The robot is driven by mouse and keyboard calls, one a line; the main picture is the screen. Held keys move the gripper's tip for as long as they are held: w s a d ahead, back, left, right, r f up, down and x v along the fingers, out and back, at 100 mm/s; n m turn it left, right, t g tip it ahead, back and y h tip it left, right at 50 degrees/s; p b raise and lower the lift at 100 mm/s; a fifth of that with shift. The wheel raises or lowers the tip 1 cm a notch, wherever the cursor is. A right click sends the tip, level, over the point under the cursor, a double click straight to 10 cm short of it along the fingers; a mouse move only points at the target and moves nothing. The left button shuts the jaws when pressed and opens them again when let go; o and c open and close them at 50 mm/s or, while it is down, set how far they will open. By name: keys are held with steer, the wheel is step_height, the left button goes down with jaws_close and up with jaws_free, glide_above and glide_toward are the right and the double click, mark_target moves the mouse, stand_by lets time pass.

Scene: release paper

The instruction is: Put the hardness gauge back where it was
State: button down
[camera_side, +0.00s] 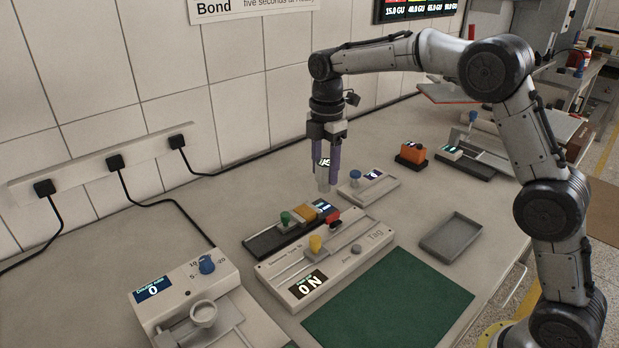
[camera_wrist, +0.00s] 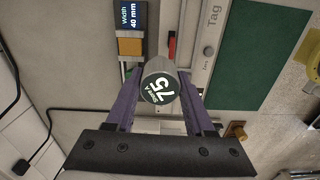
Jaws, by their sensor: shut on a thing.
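The hardness gauge (camera_wrist: 158,90) is a grey cylinder with a dark round face reading 75 and "Shore A". In the wrist view my gripper (camera_wrist: 159,76) is shut on it, with a purple finger on each side. In the side view my gripper (camera_side: 328,165) points down and the gauge (camera_side: 323,185) shows between and below the fingers. It appears held above the bench, behind the tack tester; its exact height is hard to tell. No clearly marked resting place for it can be made out.
Close by are a black width tool (camera_side: 267,242), the long grey "Tag" tester (camera_side: 346,254) and a small grey device with a blue knob (camera_side: 380,188). A white dial device (camera_side: 172,295) stands front left.

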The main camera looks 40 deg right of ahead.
steer(key=s+r, duration=0.3)
steer(key=s, duration=0.4)
steer(key=s+d+f+m, duration=0.2)
steer(key=s+d+m, duration=0.1)
steer(key=s+d, duration=0.55)
steer(key=s+d+f+m, duration=0.25)
steer(key=s+d, duration=0.25)
steer(key=d, duration=0.7)
steer(key=shift+m, duration=0.45)
steer(key=w+d+f, duration=0.2)
steer(key=w, duration=0.2)
steer(key=w+d+f, duration=0.2)
steer(key=w+f, duration=0.1)
steer(key=w+d+f, duration=0.3)
steer(key=w, duration=0.1)
steer(key=shift+w+f, duration=0.25)
steer(key=shift+w, duration=0.05)
steer(key=shift+w+d+f, duration=0.15)
steer(key=shift+f, duration=1.6)
steer(key=shift+f, duration=0.1)
steer(key=shift+c, duration=1.3)
jaws_free()
